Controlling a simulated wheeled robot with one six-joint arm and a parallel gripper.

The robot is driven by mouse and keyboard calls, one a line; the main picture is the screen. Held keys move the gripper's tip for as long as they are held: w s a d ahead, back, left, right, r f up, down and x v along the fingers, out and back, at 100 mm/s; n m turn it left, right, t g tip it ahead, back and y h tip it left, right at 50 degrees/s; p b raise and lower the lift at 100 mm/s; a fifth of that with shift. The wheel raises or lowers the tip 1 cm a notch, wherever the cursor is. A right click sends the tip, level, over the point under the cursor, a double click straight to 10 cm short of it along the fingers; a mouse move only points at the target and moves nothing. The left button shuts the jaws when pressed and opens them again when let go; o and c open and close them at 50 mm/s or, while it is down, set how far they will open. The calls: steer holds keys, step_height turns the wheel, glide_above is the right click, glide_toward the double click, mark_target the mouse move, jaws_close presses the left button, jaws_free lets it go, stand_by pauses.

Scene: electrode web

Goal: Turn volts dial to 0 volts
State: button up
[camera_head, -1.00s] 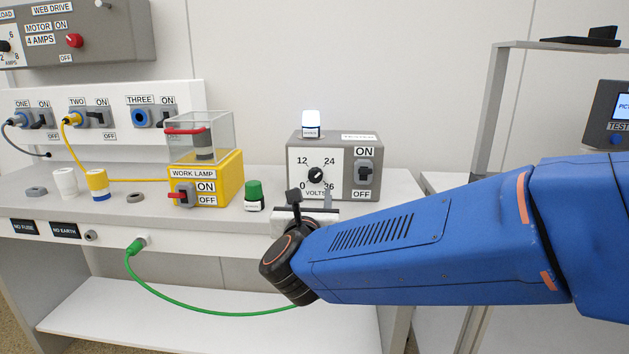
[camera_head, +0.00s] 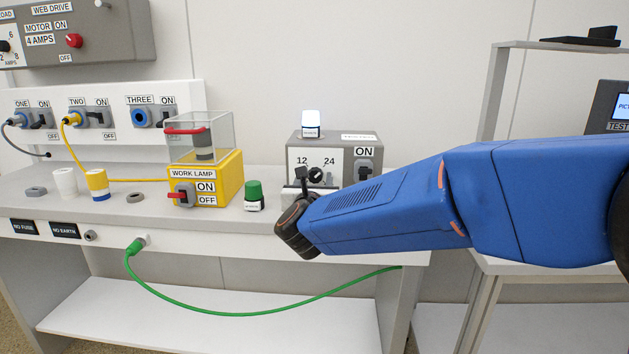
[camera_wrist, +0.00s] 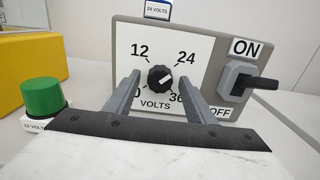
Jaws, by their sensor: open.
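The volts dial (camera_wrist: 160,78) is a round black knob on a white panel marked 12, 24, 36 and a partly hidden 0. Its white pointer mark slants to the upper right, roughly towards 24. The dial is also partly visible on the grey tester box (camera_head: 345,152) in the head view. My gripper (camera_wrist: 161,76) is open, with one grey finger to the left of the dial and one to the right. A gap shows on each side of the knob in the wrist view.
A switch (camera_wrist: 240,82) with a black lever sits right of the dial, between ON and OFF labels. A lit lamp (camera_head: 311,122) tops the box. A green-capped lamp (camera_head: 254,194) and a yellow work lamp box (camera_head: 220,180) stand to the left.

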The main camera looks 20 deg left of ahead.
steer(key=c, duration=1.1)
steer(key=shift+o, duration=0.3)
